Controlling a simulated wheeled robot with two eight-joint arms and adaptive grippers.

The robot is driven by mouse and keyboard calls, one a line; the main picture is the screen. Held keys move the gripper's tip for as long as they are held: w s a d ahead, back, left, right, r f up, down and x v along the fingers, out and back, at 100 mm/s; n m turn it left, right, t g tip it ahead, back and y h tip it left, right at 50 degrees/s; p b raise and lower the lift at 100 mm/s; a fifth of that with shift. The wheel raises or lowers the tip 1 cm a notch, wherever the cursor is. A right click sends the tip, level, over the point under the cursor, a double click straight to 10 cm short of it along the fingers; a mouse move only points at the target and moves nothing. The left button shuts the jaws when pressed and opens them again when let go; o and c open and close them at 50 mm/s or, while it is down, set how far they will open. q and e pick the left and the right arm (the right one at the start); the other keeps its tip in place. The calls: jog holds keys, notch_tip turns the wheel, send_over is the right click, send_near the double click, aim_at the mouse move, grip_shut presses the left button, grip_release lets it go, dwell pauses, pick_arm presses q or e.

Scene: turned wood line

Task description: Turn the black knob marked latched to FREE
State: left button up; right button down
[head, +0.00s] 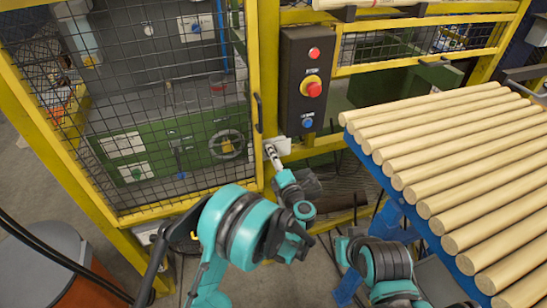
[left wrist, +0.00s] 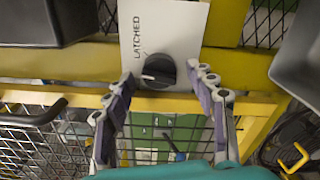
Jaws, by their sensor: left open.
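The black knob (left wrist: 158,71) sits on a white plate (left wrist: 172,25) in the left wrist view. The word LATCHED runs sideways along the plate's left part, and a pale mark shows on the knob's left side. No FREE label is visible. My left gripper (left wrist: 166,84) is open, with one finger on each side of the knob; whether they touch it I cannot tell. In the head view my left gripper (head: 272,153) is at the white plate (head: 283,146) on the yellow post, and the knob is hard to make out. My right gripper is not in view, only part of that arm.
A black control box (head: 306,80) with red and blue buttons hangs above the plate. A yellow mesh gate (head: 150,110) with a black handle (head: 258,112) stands to the left. A blue rack of turned wooden rods (head: 450,160) is close on the right.

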pick_arm(q)
jog(key=v, duration=1.2)
jog(key=shift+w, duration=0.1)
